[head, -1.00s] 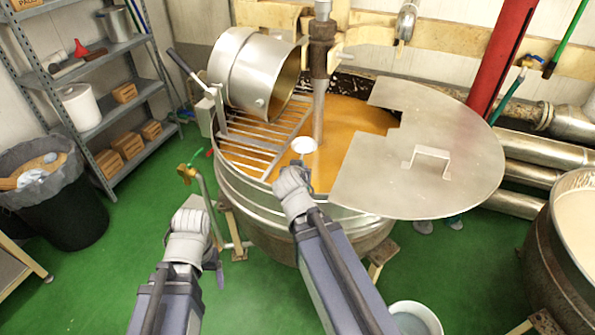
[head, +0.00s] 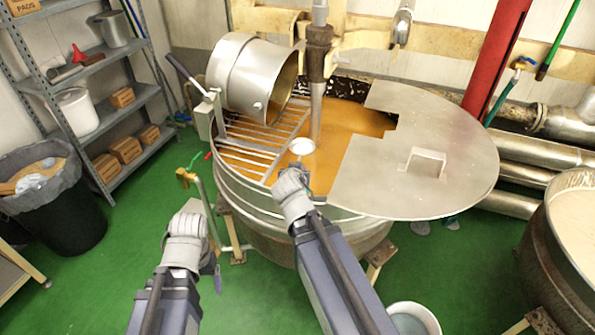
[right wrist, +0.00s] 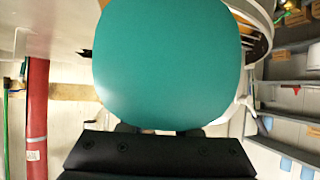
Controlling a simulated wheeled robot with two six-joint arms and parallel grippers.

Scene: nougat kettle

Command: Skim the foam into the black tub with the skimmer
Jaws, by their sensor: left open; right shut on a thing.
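My right gripper (head: 292,176) is shut on the skimmer's handle, which the hand mostly hides, at the kettle's front rim. Amber liquid (head: 345,120) fills the kettle (head: 240,195); no separate foam patch is clear. The black tub (head: 60,222) stands on the floor at far left, with a grey liner and pale and brown contents. My left gripper (head: 192,208) is open and empty, left of the kettle.
A slatted grate (head: 262,140), a shaft (head: 317,90) and a metal lid (head: 420,165) limit the kettle opening. A valve pipe (head: 192,176) stands at its left. A pale bucket (head: 412,318) sits in front. A large teal surface (right wrist: 168,65) blocks much of the right wrist view.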

